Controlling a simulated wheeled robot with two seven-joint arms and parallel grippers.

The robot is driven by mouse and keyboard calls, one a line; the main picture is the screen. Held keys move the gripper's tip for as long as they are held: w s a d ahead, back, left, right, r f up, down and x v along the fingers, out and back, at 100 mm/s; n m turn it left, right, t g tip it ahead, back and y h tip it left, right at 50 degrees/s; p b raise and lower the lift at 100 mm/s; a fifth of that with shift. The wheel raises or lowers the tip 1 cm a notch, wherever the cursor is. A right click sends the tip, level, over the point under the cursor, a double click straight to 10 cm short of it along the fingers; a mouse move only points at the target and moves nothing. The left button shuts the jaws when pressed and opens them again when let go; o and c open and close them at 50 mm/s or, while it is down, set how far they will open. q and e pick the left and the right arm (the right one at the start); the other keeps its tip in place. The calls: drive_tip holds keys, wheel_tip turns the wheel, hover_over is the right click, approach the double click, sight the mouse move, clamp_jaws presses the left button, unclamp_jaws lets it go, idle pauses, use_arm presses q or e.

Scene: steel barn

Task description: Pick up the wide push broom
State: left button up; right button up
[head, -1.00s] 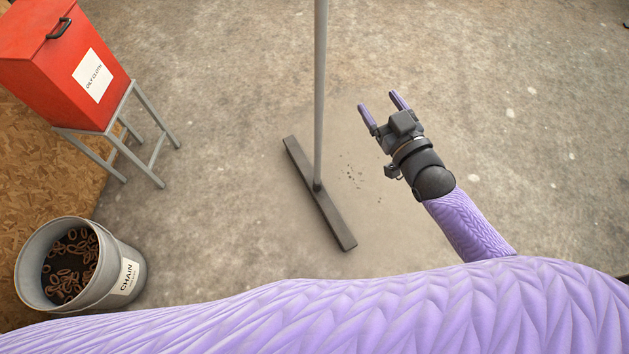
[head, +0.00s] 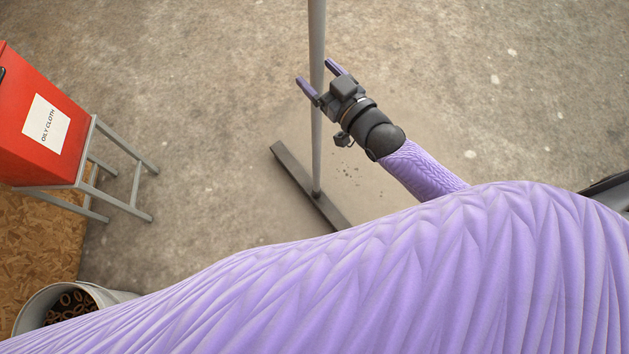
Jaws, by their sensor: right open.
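The wide push broom (head: 317,150) stands upright, its grey handle rising out of the top of the head view. Its dark, wide head (head: 292,172) lies on the concrete floor, the near end partly hidden behind my purple arm. My right gripper (head: 316,78) is open, with its two purple fingertips at the handle, one on each side of it in the picture. I cannot tell whether the fingers touch the handle or are still in front of it. My left gripper is not in view.
A red oily cloth bin (head: 20,110) stands on a grey metal stand (head: 137,185) at the left. The floor around the broom is clear.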

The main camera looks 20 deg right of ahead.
drive_tip(key=b+x, duration=0.1)
drive_tip(key=x, duration=0.3)
drive_tip(key=shift+w, duration=0.25)
clamp_jaws()
idle(0.9)
drive_tip(key=shift+r, duration=0.1)
